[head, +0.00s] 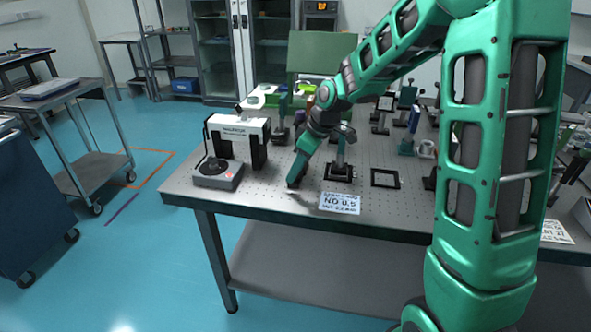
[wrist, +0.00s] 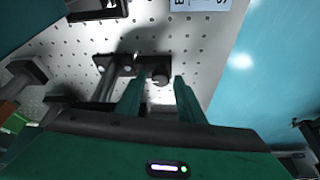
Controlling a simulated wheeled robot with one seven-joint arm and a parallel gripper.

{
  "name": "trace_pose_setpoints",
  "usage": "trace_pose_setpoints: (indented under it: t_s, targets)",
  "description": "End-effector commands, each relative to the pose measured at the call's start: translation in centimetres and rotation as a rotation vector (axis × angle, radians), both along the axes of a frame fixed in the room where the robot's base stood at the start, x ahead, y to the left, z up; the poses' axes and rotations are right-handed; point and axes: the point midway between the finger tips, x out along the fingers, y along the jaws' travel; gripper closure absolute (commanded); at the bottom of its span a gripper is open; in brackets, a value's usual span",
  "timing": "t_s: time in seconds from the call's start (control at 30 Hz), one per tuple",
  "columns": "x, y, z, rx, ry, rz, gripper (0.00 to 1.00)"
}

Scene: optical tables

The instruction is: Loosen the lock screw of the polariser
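In the wrist view, the two green fingers of my gripper (wrist: 158,88) stand apart, with a gap between them. A dark mount (wrist: 118,64) on a post rises from the perforated table top just ahead of the fingertips. A small round knob (wrist: 160,80) on its right part shows between the fingertips; I cannot tell whether they touch it. This may be the polariser's lock screw, but no marking shows. In the head view, my gripper (head: 295,182) points down near the table's front edge and mostly hides the mount.
A white boxed device (head: 238,137) and a grey unit with a dark knob (head: 217,172) stand left of my gripper. A card reading ND 0.5 (head: 340,203) lies right of it. A posted mount (head: 341,165) and a black square frame (head: 385,178) stand close by on the right.

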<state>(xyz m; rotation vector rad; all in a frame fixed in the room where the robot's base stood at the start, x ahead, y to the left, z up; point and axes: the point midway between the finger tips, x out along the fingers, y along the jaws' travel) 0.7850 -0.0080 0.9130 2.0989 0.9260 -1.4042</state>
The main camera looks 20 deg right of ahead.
Motion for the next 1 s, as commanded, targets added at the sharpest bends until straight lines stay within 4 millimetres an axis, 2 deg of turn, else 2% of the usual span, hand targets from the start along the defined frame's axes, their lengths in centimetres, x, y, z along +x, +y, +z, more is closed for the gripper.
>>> trace_pose_setpoints:
  t_s: [0.03, 0.1, 0.13, 0.57, 1.0]
  targets:
    - [0.0, -0.01, 0.01, 0.0, 0.0, 0.0, 0.78]
    - [0.0, -0.01, 0.02, 0.0, 0.0, 0.0, 0.95]
    - [0.01, -0.02, 0.02, 0.0, 0.0, 0.0, 1.0]
    - [-0.04, 0.05, 0.03, -0.001, -0.001, -0.073, 1.0]
    - [-0.18, 0.33, 0.09, -0.001, -0.003, -0.43, 1.0]
